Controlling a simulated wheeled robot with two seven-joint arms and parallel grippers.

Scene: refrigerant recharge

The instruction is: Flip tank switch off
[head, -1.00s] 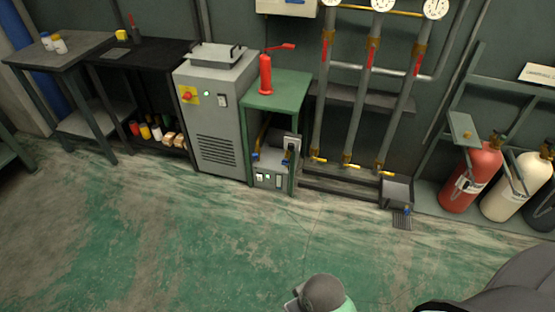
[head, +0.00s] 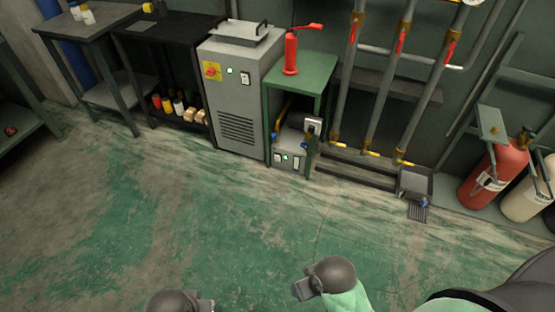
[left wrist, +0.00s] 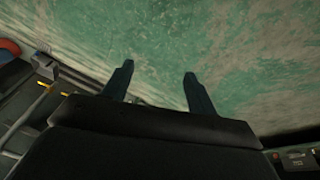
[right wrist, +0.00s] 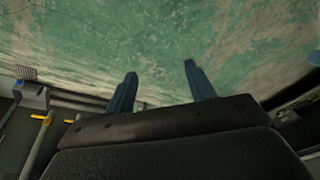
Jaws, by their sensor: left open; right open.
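A grey cabinet (head: 240,105) against the wall has a yellow plate with a red rotary knob (head: 212,71), a green lamp (head: 230,71) and a small rocker switch (head: 245,78). A low unit (head: 287,160) under the green table shows another green lamp and small switches; which switch belongs to a tank I cannot tell. A red tank (head: 493,172) and a cream tank (head: 524,193) stand at the right. My left gripper (left wrist: 158,71) is open and empty over the floor in the left wrist view. My right gripper (right wrist: 160,71) is open and empty in the right wrist view.
A green table (head: 305,72) carries a red pump-like object (head: 291,52). Dark benches (head: 160,38) stand left of the cabinet. Vertical pipes (head: 378,85) with red-handled valves rise at the right. The green floor (head: 200,220) before the cabinet is clear.

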